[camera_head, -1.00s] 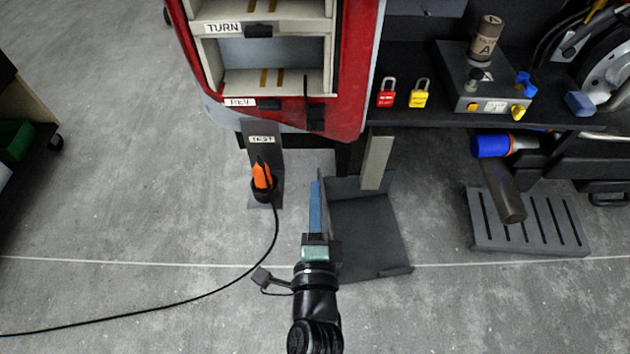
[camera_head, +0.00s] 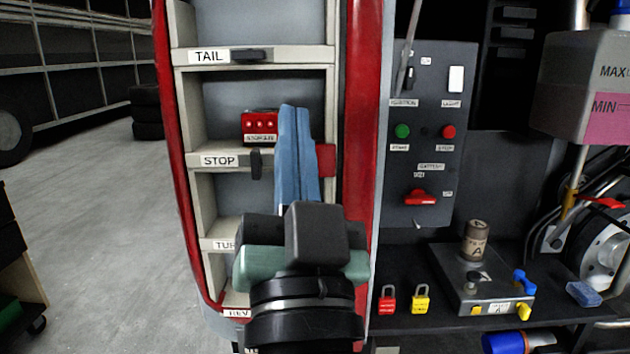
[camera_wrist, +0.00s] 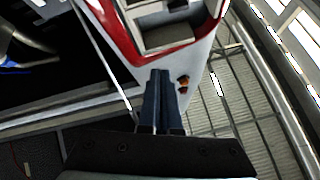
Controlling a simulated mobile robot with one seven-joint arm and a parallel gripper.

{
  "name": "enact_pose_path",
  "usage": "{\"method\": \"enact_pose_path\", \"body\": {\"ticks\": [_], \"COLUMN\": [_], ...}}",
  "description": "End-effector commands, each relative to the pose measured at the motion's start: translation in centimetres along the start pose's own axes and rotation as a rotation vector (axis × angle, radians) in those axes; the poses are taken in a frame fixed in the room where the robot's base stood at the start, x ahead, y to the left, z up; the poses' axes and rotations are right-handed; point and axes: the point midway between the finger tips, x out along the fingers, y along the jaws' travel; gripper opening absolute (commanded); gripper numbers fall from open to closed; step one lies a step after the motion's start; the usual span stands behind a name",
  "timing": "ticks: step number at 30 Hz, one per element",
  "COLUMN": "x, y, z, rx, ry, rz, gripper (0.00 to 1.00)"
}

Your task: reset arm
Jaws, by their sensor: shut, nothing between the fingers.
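My gripper (camera_head: 296,112) is raised in front of the red-framed shelf unit (camera_head: 363,150) in the head view. Its blue fingers are shut together, with nothing between them, and point up. They overlap the STOP compartment in the picture; I cannot tell whether they touch anything. In the wrist view the closed fingers (camera_wrist: 160,75) point towards a red and white edge of the unit (camera_wrist: 118,35). A red block with lamps (camera_head: 260,125) sits in the STOP compartment, left of the fingers. Part of another red piece (camera_head: 326,160) shows right of them.
A grey switch panel (camera_head: 430,135) with a red handle (camera_head: 420,197) is to the right. Below it, a dark bench holds a red padlock (camera_head: 387,300), a yellow padlock (camera_head: 421,298) and a grey box (camera_head: 480,285).

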Motion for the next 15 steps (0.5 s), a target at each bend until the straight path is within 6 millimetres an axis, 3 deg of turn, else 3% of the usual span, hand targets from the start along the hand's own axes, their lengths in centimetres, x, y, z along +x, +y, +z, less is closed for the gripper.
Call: {"method": "enact_pose_path", "body": {"ticks": [1, 6, 15], "x": [0.3, -0.4, 4.6], "y": [-0.8, -2.5, -4.2], "z": [-3.2, -12.1, -18.1], "rx": [-0.082, -0.344, -0.349], "ry": [0.055, 0.202, 0.189], "rz": [-0.002, 0.042, 0.045], "gripper": [0.00, 0.00, 0.00]}}
